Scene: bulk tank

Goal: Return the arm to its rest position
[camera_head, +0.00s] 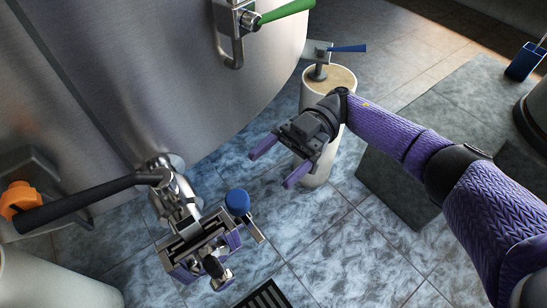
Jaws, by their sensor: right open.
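My right arm (395,135), in purple sleeving, comes in from the right side of the head view. Its gripper (273,168) is open and empty, with two purple fingers spread apart and pointing down and left. The gripper is in front of a pale cylindrical post (317,165) and hides part of it; I cannot tell whether they touch.
A large steel tank (190,75) fills the upper left, with a green-handled valve (285,12) and a black-handled outlet valve (90,200). A metal fitting with a blue knob (237,201) sits below. A blue lever (347,48) tops the post. Tiled floor (345,250) is open at the lower right.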

